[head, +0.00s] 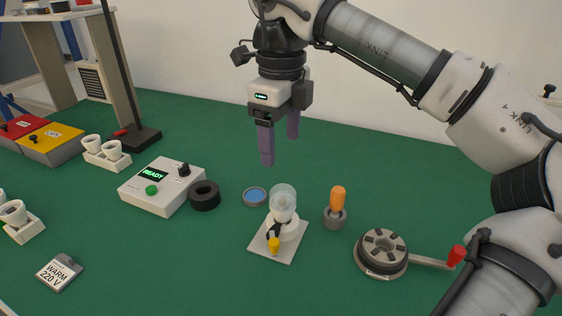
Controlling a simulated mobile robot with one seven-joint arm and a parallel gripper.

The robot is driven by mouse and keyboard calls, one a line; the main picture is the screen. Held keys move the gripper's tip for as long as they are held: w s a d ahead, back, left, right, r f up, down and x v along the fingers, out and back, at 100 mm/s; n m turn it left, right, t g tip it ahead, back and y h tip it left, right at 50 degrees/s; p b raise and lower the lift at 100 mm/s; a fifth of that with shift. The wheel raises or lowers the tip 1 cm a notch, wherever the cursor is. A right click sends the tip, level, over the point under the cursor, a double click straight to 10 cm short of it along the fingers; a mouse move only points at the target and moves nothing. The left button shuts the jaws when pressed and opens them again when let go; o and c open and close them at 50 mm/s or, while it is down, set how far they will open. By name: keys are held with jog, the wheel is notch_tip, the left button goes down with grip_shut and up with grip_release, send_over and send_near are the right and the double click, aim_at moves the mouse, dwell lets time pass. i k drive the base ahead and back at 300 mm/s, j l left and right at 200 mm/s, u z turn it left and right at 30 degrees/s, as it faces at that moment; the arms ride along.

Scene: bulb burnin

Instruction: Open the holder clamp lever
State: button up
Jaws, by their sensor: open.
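The holder (289,229) is a white round socket on a pale square plate (262,247), in the middle of the green table. A clear bulb (283,197) stands upright in it.
Left of the holder are a blue-topped disc (255,196), a black ring (204,195) and a box reading READY (163,186). Right are an orange-handled tool (338,200) in a grey stand and a round reel (381,253) with a red-knobbed crank (457,256). The front middle table is clear.

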aim_at(275, 240)
jog(key=k, duration=1.5)
